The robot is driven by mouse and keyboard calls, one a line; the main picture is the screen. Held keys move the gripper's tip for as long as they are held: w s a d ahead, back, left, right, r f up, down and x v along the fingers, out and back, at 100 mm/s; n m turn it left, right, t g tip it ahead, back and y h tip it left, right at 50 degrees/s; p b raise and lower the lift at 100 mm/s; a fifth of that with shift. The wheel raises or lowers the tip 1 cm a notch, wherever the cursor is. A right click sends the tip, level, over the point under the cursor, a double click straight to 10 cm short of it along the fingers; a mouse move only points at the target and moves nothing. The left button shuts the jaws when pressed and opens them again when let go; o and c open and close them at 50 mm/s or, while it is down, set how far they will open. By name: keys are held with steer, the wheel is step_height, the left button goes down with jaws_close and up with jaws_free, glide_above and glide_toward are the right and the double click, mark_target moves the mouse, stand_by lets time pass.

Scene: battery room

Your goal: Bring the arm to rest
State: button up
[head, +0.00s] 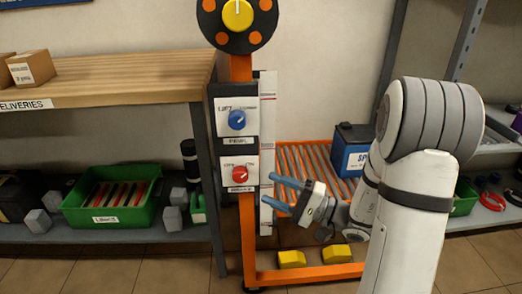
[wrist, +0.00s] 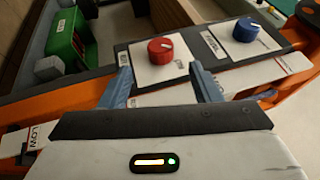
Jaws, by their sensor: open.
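My white arm (head: 415,200) reaches down and to the left on the right side of the head view. My gripper (head: 280,191) has blue fingers, which are open and empty. It is just right of the panel with the red knob (head: 239,173) and seems not to touch it. In the wrist view, the two fingertips (wrist: 160,78) are apart, with the red knob (wrist: 160,50) just beyond and between them. The blue knob (head: 237,120) is above the red one in the head view.
An orange frame (head: 248,235) carries the panel and a large yellow dial (head: 238,14). A wooden table (head: 110,78) holds a cardboard box (head: 31,68). A green bin (head: 110,197) sits on the lower shelf. A dark-blue battery box (head: 350,150) stands behind on rollers (head: 300,160). Yellow blocks (head: 292,258) lie low in front.

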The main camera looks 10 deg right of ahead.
steer(key=s+a+r+n+g+h+p, duration=0.35)
steer(key=s+r+g+p, duration=0.25)
steer(key=s+r+p, duration=0.4)
steer(key=s+a+r+n+g+h+p, duration=0.2)
steer(key=s+r+g+h+p, duration=0.3)
steer(key=r+p, duration=0.45)
steer(key=d+r+t+h+p, duration=0.2)
steer(key=d+r+h+p, duration=0.3)
steer(key=r+p, duration=0.3)
steer(key=s+d+r+t+h+p, duration=0.1)
steer(key=d+r+t+h+p, duration=0.1)
steer(key=d+r+h+p, duration=0.3)
step_height(320, 180, up, 5)
steer(key=d+p, duration=0.1)
steer(key=p, duration=0.5)
steer(key=shift+f+t, duration=0.2)
steer(key=shift+t, duration=0.2)
steer(key=shift+s+a+n, duration=0.1)
steer(key=shift+s+n, duration=0.05)
steer(key=shift+n, duration=0.1)
steer(key=shift+c, duration=0.4)
